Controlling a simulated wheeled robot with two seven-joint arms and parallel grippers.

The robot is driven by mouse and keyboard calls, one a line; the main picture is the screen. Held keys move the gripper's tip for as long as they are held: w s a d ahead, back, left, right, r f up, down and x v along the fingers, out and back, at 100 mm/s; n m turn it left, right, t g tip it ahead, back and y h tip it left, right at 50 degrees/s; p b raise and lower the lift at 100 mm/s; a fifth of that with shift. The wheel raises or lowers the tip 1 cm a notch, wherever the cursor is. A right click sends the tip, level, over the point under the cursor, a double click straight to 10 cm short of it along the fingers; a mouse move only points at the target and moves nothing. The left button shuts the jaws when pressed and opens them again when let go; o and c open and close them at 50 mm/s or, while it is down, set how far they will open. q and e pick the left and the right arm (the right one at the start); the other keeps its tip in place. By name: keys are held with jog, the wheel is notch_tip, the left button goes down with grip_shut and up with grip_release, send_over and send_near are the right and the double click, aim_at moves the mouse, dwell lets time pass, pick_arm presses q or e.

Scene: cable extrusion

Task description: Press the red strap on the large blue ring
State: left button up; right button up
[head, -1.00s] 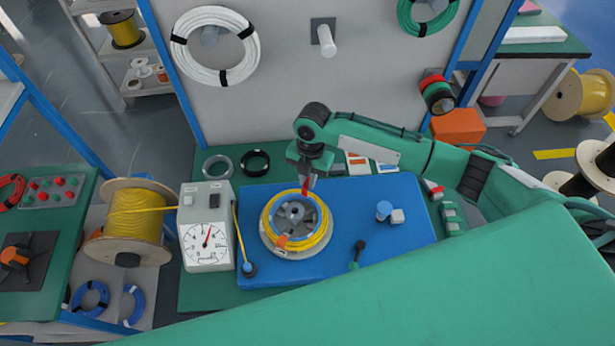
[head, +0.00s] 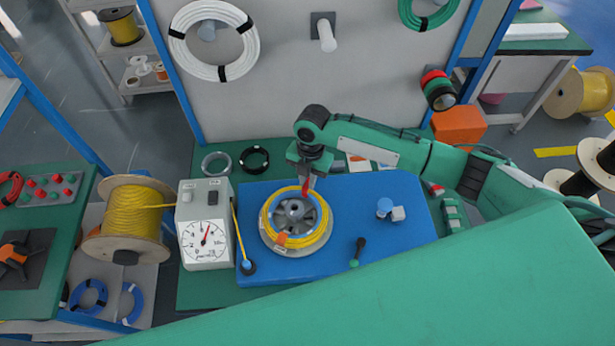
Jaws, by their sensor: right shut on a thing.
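My right gripper (head: 306,183) points down at the back rim of a yellow cable coil (head: 268,226). It is shut on a small red strap (head: 305,187), which is at the coil's rim; I cannot tell if it is pressed flat. The coil lies around a grey hub on a round pale holder. An orange tag (head: 281,239) sits on the coil's front. The coil under the gripper is yellow, not blue. Blue rings (head: 88,297) lie on the low shelf at left, away from the gripper. My left gripper is not in view.
The holder stands on a blue board (head: 345,210). A dial gauge box (head: 204,235) stands left of it, with a yellow cable spool (head: 132,222) beyond. A blue-grey knob (head: 384,206) and a black-handled lever (head: 358,250) are at right. Two small rings (head: 254,161) lie behind.

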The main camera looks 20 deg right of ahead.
jog(key=shift+f, duration=0.4)
jog(key=shift+f+b, duration=0.3)
jog(key=shift+f, duration=0.2)
dwell(0.4)
jog(key=shift+s+f, duration=0.1)
dwell(1.1)
jog(key=o, duration=0.9)
jog(key=shift+c, duration=0.2)
notch_tip(320, 180, up, 8)
jog(key=p, duration=0.7)
